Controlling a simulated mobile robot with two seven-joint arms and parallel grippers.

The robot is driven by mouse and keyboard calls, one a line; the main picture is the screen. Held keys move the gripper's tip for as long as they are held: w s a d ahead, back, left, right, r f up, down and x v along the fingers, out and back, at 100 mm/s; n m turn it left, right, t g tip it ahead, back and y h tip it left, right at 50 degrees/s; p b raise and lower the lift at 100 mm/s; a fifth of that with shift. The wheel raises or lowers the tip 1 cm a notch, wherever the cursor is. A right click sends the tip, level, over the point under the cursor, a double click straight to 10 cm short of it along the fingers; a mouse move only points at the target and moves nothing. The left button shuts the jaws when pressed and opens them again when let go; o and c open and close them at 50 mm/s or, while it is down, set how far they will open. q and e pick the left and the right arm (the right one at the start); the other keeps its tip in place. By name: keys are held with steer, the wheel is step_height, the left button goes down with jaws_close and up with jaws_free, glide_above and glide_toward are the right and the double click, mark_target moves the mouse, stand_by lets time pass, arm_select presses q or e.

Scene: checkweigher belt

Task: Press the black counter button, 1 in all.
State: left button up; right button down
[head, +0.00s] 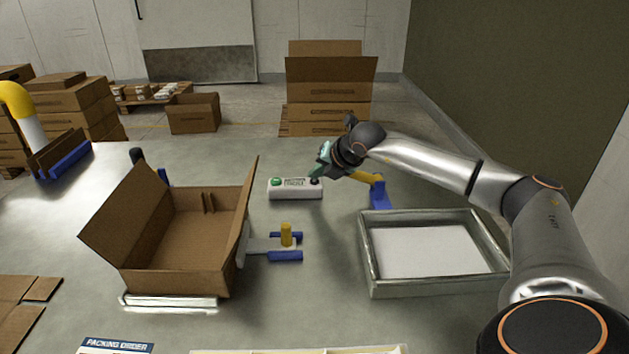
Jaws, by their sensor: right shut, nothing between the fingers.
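A white button box (296,195) stands near the middle of the table. It has a green button (277,182) at its left end, a dark label in the middle and the black counter button (315,181) at its right end. My right gripper (316,176) comes in from the right with its greenish fingers shut and empty. Its fingertips are at the black button's end of the box, over or against the button. I cannot tell whether they touch it or whether it is pushed down. My left gripper is not in view.
An open cardboard box (185,262) stands at the left, with a blue and yellow fixture (286,240) beside it. A grey-rimmed tray (373,272) is at the right, below my right arm. Another blue and yellow piece (379,190) is just right of the gripper.

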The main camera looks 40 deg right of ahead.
stand_by(0.4)
steer(key=shift+r+p, duration=0.35)
steer(key=shift+r, duration=0.4)
steer(key=shift+r+p, duration=1.45)
steer(key=shift+r, duration=1.1)
